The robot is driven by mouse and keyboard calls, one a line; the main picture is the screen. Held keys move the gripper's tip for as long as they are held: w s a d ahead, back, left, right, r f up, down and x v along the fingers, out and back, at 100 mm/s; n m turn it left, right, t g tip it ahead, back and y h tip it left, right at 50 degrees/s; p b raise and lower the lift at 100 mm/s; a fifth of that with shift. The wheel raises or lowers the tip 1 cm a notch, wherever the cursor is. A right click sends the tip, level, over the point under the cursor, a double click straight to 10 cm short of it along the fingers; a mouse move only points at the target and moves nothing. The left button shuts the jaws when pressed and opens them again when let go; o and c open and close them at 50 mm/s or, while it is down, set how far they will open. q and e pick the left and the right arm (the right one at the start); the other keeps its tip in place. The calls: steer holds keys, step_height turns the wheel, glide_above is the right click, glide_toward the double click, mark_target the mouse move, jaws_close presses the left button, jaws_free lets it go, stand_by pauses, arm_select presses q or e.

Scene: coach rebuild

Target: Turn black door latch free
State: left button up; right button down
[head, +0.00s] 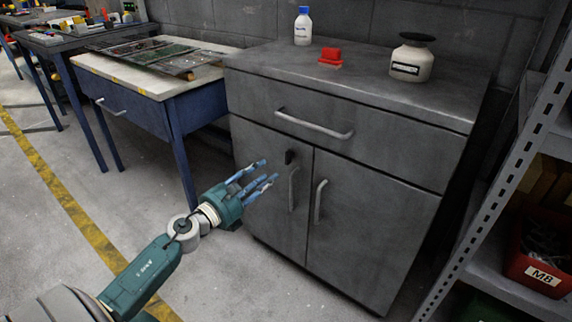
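The black door latch (289,157) is a small dark piece near the top of the left door (262,205) of a grey cabinet, close to where the two doors meet. Both doors are closed. My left gripper (270,171) is in front of the left door, its blue fingers spread apart with nothing between them. The fingertips are just left of the latch and the left door handle (293,190). I cannot tell whether they touch the door. My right gripper is not in the view.
The cabinet top (370,75) carries a white bottle (302,28), a red block (331,56) and a cream jar (411,62). A blue workbench (150,108) stands at left. A metal shelf (500,190) with a red M8 bin (540,250) is at right. Floor before the cabinet is clear.

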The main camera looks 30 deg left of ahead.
arm_select(q)
steer(key=w, duration=0.9)
steer(key=shift+w+d, duration=0.35)
jaws_close()
